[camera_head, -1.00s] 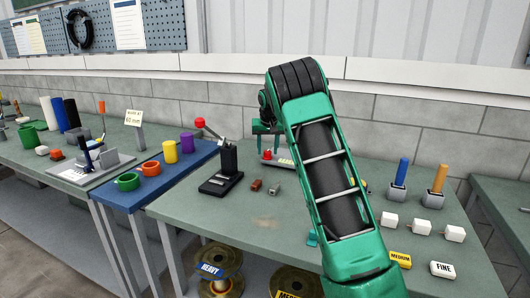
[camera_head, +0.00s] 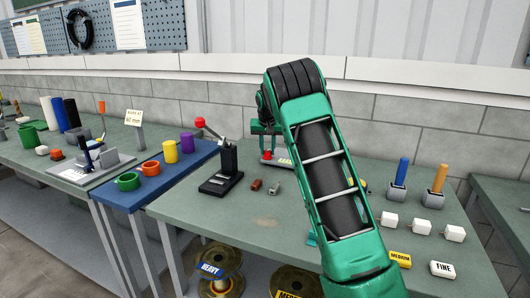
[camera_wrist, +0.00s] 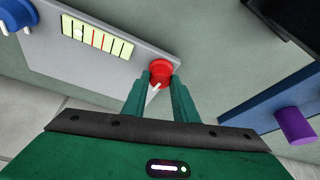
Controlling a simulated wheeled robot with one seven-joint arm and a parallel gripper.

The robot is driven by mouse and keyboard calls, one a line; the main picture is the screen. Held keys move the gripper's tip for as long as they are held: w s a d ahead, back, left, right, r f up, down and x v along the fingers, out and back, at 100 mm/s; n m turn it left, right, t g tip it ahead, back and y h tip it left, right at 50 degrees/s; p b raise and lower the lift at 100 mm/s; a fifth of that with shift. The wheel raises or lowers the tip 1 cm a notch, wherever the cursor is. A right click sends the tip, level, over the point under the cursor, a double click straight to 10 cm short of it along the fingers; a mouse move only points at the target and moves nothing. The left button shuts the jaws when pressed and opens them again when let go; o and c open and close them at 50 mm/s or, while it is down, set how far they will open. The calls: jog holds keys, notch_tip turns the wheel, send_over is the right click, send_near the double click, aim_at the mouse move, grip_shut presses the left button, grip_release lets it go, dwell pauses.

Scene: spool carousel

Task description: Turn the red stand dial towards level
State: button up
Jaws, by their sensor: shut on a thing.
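The red stand dial (camera_wrist: 160,71) sits at the corner of a grey plate (camera_wrist: 115,60) in the wrist view, with a white pointer at its near side. My gripper (camera_wrist: 160,88) is shut on the dial, one green finger on each side of it. A pale yellow scale (camera_wrist: 97,38) with dark bars and a red bar is on the same plate. In the head view the dial (camera_head: 267,154) is a small red spot under my gripper (camera_head: 264,142), largely hidden by the fingers and my arm.
A black lever press (camera_head: 222,170) with a red knob stands left of the dial. A blue board (camera_head: 165,172) with colored cups is further left. Blue and orange pegs (camera_head: 400,175) and white blocks (camera_head: 420,226) are at right.

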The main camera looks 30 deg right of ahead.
jog(key=m, duration=0.2)
jog(key=m+h, duration=0.1)
jog(key=m, duration=0.1)
jog(key=shift+w+a+g, duration=0.2)
jog(key=shift+g, duration=0.2)
jog(key=m, duration=0.2)
jog(key=m+g+h, duration=0.1)
jog(key=m, duration=0.1)
jog(key=shift+w+m+g, duration=0.15)
jog(key=shift+m+g, duration=0.15)
jog(key=shift+m, duration=0.1)
jog(key=o, duration=1)
jog(key=shift+r, duration=0.1)
jog(key=v, duration=1)
jog(key=shift+w+a+r, duration=0.15)
jog(key=shift+r, duration=0.1)
